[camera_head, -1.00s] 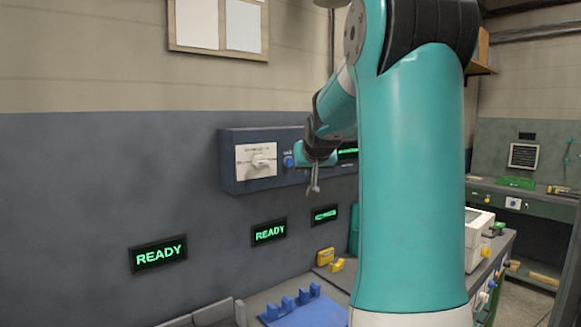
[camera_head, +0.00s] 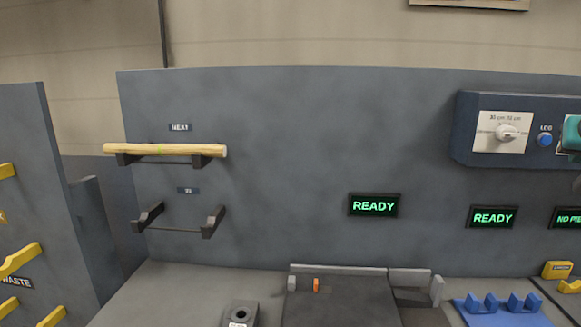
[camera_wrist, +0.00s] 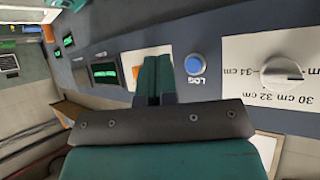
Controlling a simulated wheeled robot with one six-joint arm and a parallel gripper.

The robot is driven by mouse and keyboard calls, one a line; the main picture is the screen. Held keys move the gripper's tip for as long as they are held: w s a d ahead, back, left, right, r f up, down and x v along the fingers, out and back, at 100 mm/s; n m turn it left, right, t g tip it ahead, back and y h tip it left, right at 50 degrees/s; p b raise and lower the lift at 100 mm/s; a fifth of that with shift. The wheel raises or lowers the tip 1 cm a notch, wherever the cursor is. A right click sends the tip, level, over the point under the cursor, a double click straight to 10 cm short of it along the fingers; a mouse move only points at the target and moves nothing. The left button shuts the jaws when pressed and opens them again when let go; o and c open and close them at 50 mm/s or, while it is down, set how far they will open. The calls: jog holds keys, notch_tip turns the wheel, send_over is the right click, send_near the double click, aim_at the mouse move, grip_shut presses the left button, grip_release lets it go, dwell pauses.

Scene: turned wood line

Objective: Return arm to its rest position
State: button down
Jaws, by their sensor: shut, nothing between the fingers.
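My gripper (camera_wrist: 154,82) shows in the wrist view, its two teal fingers together with nothing between them. It is in front of the blue control box, pointing past the blue LOG button (camera_wrist: 195,65), with the dial panel (camera_wrist: 283,75) to the right. I cannot tell whether it touches the box. In the head view only a teal piece of my arm shows at the right edge, over the control box (camera_head: 466,130). The rest of my arm is out of that view.
A wooden rod (camera_head: 165,150) lies on the upper wall bracket under the NEXT label; the lower bracket (camera_head: 208,222) is empty. Two READY displays (camera_head: 373,205) glow green. A blue rack (camera_head: 500,312) stands on the bench. Yellow pegs (camera_head: 20,260) stick out at the left.

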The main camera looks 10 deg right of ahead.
jog(key=w+a+f+n+y, duration=0.1)
jog(key=a+f+n+y, duration=0.2)
jog(key=a, duration=0.8)
jog(key=w+a+f+n+y, duration=0.1)
jog(key=a+f+n+y, duration=0.15)
jog(key=a, duration=0.75)
jog(key=w+a+f+n+y, duration=0.2)
jog(key=a+n+y, duration=0.1)
jog(key=a, duration=0.8)
jog(key=s+a+f+n+g+y, duration=0.2)
jog(key=s+a+f+n+g, duration=0.1)
jog(key=s+a, duration=0.6)
jog(key=s+a+f+n+g+y, duration=0.1)
jog(key=s+a+n+g, duration=0.3)
jog(key=s+a, duration=0.5)
jog(key=shift+s+a+f+n+y, duration=0.35)
jog(key=shift+s+a+f+n, duration=0.1)
jog(key=shift+f, duration=0.45)
